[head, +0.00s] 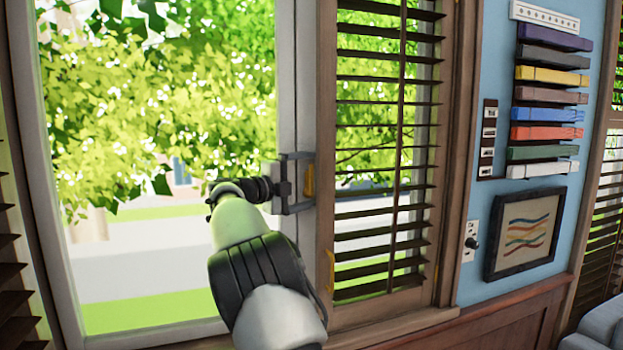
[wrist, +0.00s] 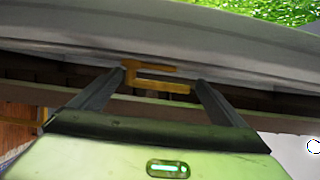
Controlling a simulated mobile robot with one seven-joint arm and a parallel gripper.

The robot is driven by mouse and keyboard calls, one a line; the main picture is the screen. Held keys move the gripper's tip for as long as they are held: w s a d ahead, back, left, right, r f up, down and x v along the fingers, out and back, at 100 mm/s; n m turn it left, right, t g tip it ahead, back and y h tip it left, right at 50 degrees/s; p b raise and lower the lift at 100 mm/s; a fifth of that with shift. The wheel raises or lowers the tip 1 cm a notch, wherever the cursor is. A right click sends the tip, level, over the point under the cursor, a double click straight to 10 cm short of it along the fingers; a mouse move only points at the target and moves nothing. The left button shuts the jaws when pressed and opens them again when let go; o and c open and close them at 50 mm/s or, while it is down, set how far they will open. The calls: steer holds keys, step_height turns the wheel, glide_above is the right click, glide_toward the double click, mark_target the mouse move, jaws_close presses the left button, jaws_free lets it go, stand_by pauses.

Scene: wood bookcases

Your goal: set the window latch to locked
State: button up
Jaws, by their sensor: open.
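The window latch (head: 308,181) is a small brass-yellow piece on the window frame's right upright, beside the shutter. In the wrist view the latch (wrist: 158,86) shows as a hooked yellow shape with an upper and a lower bar. My gripper (head: 301,184) is open at the latch, with one finger above it and one below it in the head view. In the wrist view my gripper (wrist: 160,79) has its two dark fingers on either side of the latch. I cannot tell whether a finger touches it. My arm hides part of the lower window frame.
A slatted wooden shutter (head: 385,150) stands just right of the latch. The window pane (head: 150,240) is to the left, with trees and lawn outside. A framed picture (head: 523,235) and coloured bars (head: 548,95) hang on the blue wall at the right.

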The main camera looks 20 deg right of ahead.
steer(key=shift+d, duration=0.1)
steer(key=c, duration=1.5)
steer(key=shift+f, duration=0.1)
